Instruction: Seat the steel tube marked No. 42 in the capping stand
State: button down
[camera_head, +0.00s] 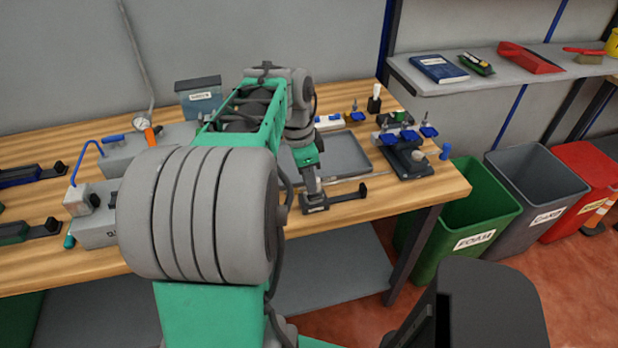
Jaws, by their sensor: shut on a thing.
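My gripper (312,198) points down over the front of the wooden bench, right of the middle, and is small in view. A thin pale rod (355,179), which looks like the steel tube, runs level to the right from beside the gripper. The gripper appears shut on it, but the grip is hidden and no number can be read. A low dark fixture (345,196) with an upright end lies just below and right of the gripper. A dark stand with blue clamps (408,160) is at the bench's right end. I cannot tell which is the capping stand.
A shallow grey tray (345,152) lies behind the gripper. Grey devices and dark rails (30,232) occupy the bench's left side. My arm hides the bench's middle. Green (468,220), grey and red bins stand right of the bench. A shelf (500,75) is on the wall.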

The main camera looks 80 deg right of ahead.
jog(key=shift+f+b, duration=0.6)
jog(key=shift+f, duration=0.15)
jog(key=shift+f+b, duration=0.55)
jog(key=shift+f, duration=0.1)
jog(key=c, duration=1.2)
grip_release()
jog(key=shift+c, duration=0.2)
jog(key=shift+o, duration=0.4)
jog(key=shift+o, duration=1.3)
jog(key=shift+r+p, duration=2.5)
jog(key=shift+r, duration=1.05)
